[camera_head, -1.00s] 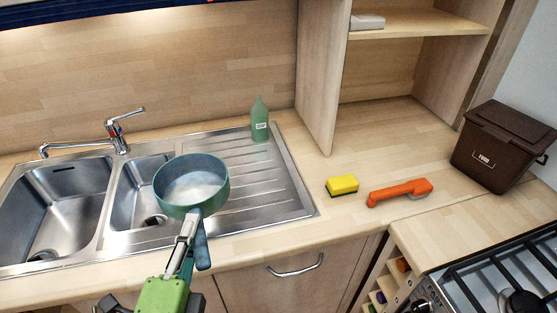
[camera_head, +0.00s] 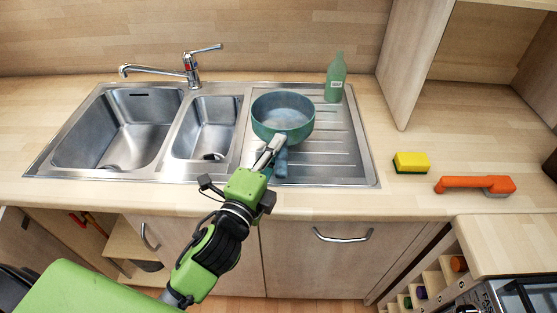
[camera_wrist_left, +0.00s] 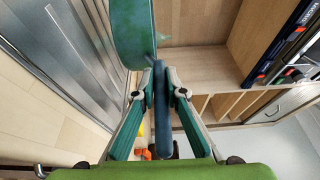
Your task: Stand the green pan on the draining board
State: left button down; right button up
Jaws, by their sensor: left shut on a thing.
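The green pan (camera_head: 283,118) is upright over the left part of the draining board (camera_head: 340,165), its open top facing up and its handle (camera_head: 281,163) pointing toward me. I cannot tell whether its base touches the board. My left gripper (camera_head: 270,152) is shut on the handle. The left wrist view shows the handle (camera_wrist_left: 162,115) between the two fingers (camera_wrist_left: 160,82) and part of the pan's side (camera_wrist_left: 130,35). My right gripper is not in view.
A green bottle (camera_head: 335,78) stands at the back of the draining board. The small basin (camera_head: 208,130) and tap (camera_head: 190,68) are to the left. A yellow sponge (camera_head: 411,162) and an orange brush (camera_head: 475,185) lie on the worktop at right. The board's right part is clear.

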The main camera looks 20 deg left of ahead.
pick_arm(q)
jog(key=f, duration=0.1)
jog(key=w+f, duration=0.1)
jog(key=f, duration=0.1)
jog(key=w+f, duration=0.1)
jog(key=f, duration=0.1)
jog(key=shift+w+a, duration=0.15)
jog(key=shift+w, duration=0.05)
jog(key=shift+f, duration=0.25)
jog(key=shift+f, duration=0.15)
jog(key=c, duration=2)
grip_release()
jog(key=shift+f, duration=0.15)
jog(key=shift+c, duration=0.2)
